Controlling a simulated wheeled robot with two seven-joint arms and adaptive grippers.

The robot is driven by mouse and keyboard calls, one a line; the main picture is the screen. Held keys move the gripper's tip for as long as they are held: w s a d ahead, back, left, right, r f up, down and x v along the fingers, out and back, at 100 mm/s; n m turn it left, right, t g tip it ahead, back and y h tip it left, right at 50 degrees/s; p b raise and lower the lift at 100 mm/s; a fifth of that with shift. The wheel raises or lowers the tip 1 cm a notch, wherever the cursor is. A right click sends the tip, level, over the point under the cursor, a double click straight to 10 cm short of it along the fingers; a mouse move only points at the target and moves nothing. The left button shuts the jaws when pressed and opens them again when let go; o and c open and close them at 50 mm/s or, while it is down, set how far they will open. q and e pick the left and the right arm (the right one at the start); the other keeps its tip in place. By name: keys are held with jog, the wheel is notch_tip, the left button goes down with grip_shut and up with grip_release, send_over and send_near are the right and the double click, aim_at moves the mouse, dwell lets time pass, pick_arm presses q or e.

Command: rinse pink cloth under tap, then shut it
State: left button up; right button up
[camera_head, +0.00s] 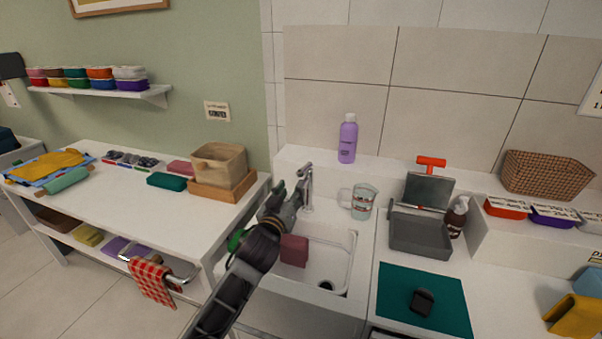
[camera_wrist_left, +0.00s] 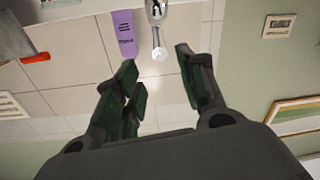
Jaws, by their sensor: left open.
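A dusky pink cloth (camera_head: 293,250), block-like in shape, is in the white sink basin (camera_head: 345,243), at its left side; my left arm partly covers that side. The tap (camera_head: 308,188) stands at the back of the sink. I cannot tell whether water runs from it. My left gripper (camera_head: 290,194) is open and empty, just left of the tap. In the left wrist view the tap (camera_wrist_left: 157,28) shows beyond and between the spread fingers (camera_wrist_left: 158,68). I cannot tell whether a finger touches it. My right gripper is not in view.
A purple bottle (camera_head: 347,140) stands on the ledge behind the tap. A teal mat (camera_head: 440,290) holds a dark object. A table (camera_head: 120,205) with folded cloths is at left.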

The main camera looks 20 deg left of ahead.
aim_at(301, 172)
pick_arm(q)
jog(key=shift+w+a+p, duration=0.1)
jog(key=shift+w+p, duration=0.4)
jog(key=shift+w, duration=5.15)
grip_shut()
